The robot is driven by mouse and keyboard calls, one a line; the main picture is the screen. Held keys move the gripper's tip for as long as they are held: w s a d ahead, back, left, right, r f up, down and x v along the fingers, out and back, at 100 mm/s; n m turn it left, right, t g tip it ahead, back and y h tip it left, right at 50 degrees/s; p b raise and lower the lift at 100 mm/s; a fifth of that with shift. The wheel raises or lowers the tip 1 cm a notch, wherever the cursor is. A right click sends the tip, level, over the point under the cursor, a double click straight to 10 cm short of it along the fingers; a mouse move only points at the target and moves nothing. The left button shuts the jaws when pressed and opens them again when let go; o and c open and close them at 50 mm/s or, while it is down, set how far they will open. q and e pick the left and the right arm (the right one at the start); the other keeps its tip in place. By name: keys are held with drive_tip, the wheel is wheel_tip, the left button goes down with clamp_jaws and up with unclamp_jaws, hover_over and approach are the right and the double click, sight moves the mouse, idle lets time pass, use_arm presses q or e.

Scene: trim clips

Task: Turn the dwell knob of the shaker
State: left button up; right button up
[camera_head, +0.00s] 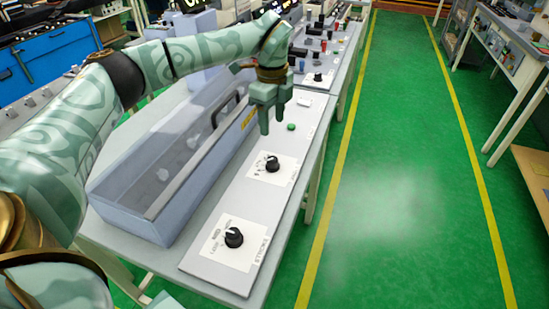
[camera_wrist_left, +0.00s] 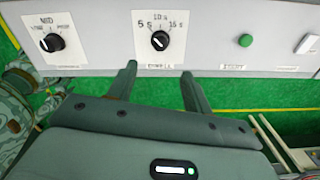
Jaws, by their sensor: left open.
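The dwell knob (camera_head: 272,164) is a black knob on a white dial plate on the shaker's grey control panel. In the left wrist view the same dwell knob (camera_wrist_left: 160,40) has 5 s, 10 s and 15 s marks around it and DWELL below. I cannot read its pointer with certainty. My left gripper (camera_head: 273,125) is open and empty, fingers downward, above the panel near the green button. In the left wrist view its two fingertips (camera_wrist_left: 158,72) are spread below the knob, one on each side, apart from it. My right gripper is not in view.
A second black knob (camera_head: 233,237), labelled STROKE, sits nearer on the panel. A green button (camera_head: 291,127) and a white switch (camera_head: 305,102) lie farther along. The shaker's clear-walled trough (camera_head: 135,215) stands left of the panel. The green floor (camera_head: 400,170) to the right is free.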

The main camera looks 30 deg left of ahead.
sight(272, 159)
use_arm(q)
wheel_tip(272, 159, down, 13)
drive_tip(key=b, duration=0.3)
drive_tip(key=shift+w+r, duration=0.1)
drive_tip(key=shift+r, duration=0.1)
drive_tip(key=c, duration=1)
